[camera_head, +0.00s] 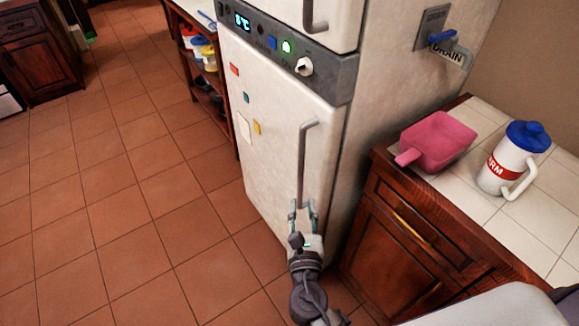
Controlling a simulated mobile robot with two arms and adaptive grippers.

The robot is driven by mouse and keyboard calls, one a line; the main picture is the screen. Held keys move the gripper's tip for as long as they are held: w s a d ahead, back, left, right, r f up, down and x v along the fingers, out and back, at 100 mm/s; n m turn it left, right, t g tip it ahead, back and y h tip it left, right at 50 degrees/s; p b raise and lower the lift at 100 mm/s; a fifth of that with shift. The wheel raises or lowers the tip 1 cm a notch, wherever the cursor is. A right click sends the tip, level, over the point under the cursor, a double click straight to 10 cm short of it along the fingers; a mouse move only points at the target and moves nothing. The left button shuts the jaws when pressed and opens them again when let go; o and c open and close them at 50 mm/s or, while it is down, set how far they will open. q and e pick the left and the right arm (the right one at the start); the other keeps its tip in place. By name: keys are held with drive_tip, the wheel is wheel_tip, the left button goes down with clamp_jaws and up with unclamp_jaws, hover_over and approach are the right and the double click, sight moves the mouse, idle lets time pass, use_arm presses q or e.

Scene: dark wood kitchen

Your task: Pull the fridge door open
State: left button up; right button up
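The white fridge (275,120) stands in the middle of the head view. Its lower door (270,165) looks closed flush with the body. A grey vertical bar handle (304,160) is on the right side of that door. My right gripper (303,207) comes up from below and sits at the handle's lower end. Its two fingers are apart, one on each side of the bar's lower end in the picture. I cannot tell whether they touch it. My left gripper is out of view.
A wooden counter (400,215) with a white tiled top stands right of the fridge, holding a pink scoop-like container (437,142) and a white jug with blue lid (515,158). A shelf (192,25) stands behind left. The tiled floor (120,200) left of the fridge is clear.

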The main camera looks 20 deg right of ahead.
sight(301, 166)
drive_tip(key=x, duration=0.4)
drive_tip(key=p+x, duration=0.1)
drive_tip(key=x, duration=0.4)
drive_tip(key=r+p+x, duration=0.1)
drive_tip(key=x, duration=0.3)
drive_tip(key=shift+w+d, duration=0.15)
drive_tip(key=shift+w, duration=0.2)
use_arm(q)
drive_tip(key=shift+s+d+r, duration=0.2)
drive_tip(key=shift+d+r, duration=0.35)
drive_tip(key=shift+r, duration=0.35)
use_arm(e)
clamp_jaws()
